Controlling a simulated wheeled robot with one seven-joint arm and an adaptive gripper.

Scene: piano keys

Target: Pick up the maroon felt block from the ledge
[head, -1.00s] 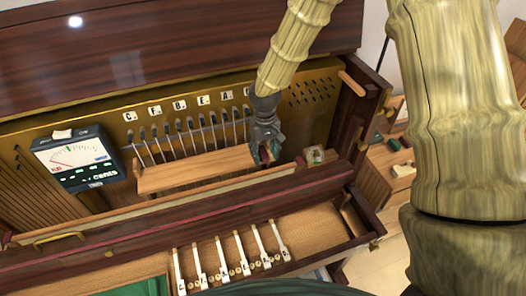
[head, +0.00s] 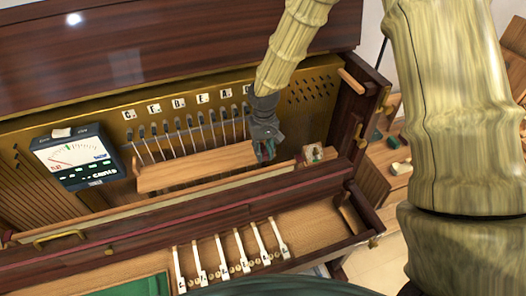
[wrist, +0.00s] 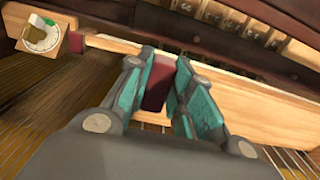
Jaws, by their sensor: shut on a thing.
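My gripper (wrist: 163,85) is shut on the maroon felt block (wrist: 157,82), which stands between its teal finger pads in the wrist view. In the head view my gripper (head: 266,156) is low inside the open piano, at the right end of a wooden shelf (head: 190,172). The block is too small and too covered to make out there. The pale wooden ledge (wrist: 115,46) runs behind the fingers in the wrist view. Whether the block still touches the ledge cannot be told.
A small block with a round dial (wrist: 42,35) sits left on the ledge, with a dark red piece (wrist: 75,42) beside it. Lettered tags and hammers (head: 200,125) line the back. A meter (head: 77,157) stands left. The piano's front rail (head: 200,215) runs before the gripper.

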